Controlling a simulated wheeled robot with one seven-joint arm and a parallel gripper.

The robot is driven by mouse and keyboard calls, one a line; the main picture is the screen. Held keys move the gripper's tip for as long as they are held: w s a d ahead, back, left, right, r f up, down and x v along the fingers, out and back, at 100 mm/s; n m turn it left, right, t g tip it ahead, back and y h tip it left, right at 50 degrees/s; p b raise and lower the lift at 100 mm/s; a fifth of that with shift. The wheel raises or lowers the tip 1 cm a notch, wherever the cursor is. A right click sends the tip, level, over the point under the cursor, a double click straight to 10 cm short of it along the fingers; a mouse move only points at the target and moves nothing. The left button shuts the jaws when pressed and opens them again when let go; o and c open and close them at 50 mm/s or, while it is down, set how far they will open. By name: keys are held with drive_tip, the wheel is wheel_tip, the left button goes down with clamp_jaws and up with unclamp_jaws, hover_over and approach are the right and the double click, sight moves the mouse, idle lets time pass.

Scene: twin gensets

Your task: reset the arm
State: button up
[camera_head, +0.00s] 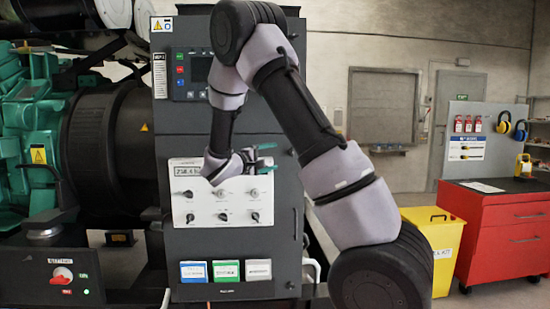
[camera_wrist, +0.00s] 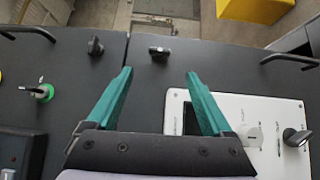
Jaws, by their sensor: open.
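My arm reaches from the lower right of the head view up and over to the grey control cabinet (camera_head: 275,230). My gripper (camera_head: 268,158) is in front of the cabinet's white switch panel (camera_head: 190,205), near its upper right part. In the wrist view my gripper (camera_wrist: 158,75) shows two teal fingers spread wide apart with nothing between them. Beyond the fingertips is a small black latch (camera_wrist: 159,54) on the dark cabinet face. The white panel also shows in the wrist view (camera_wrist: 245,105), beside and partly behind the right finger. My wrist hides part of the panel in the head view.
A green genset (camera_head: 30,115) stands at the left, with a red rotary switch (camera_head: 62,275) on a box below. A yellow bin (camera_head: 435,235) and a red tool cabinet (camera_head: 500,235) stand at the right. Black handles (camera_wrist: 290,60) stick out from the cabinet face.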

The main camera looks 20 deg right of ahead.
idle(0.3)
drive_tip(key=s+d+m+g+y, duration=0.3)
drive_tip(key=s+g+y, duration=0.1)
drive_tip(key=s, duration=0.5)
drive_tip(key=s+d+m+g+y, duration=0.3)
drive_tip(key=s, duration=0.7)
drive_tip(key=s+a+r+m+t+y, duration=0.2)
drive_tip(key=s+a+r+y, duration=0.1)
drive_tip(key=s+a+y, duration=0.2)
drive_tip(key=s+a+r+m+t+y, duration=0.2)
drive_tip(key=s+a+r+t+y, duration=0.1)
drive_tip(key=s+a+y, duration=0.3)
drive_tip(key=s+a+r, duration=0.1)
drive_tip(key=s+a, duration=0.1)
drive_tip(key=shift+s+a, duration=0.25)
drive_tip(key=shift+a, duration=0.05)
drive_tip(key=shift+d, duration=0.1)
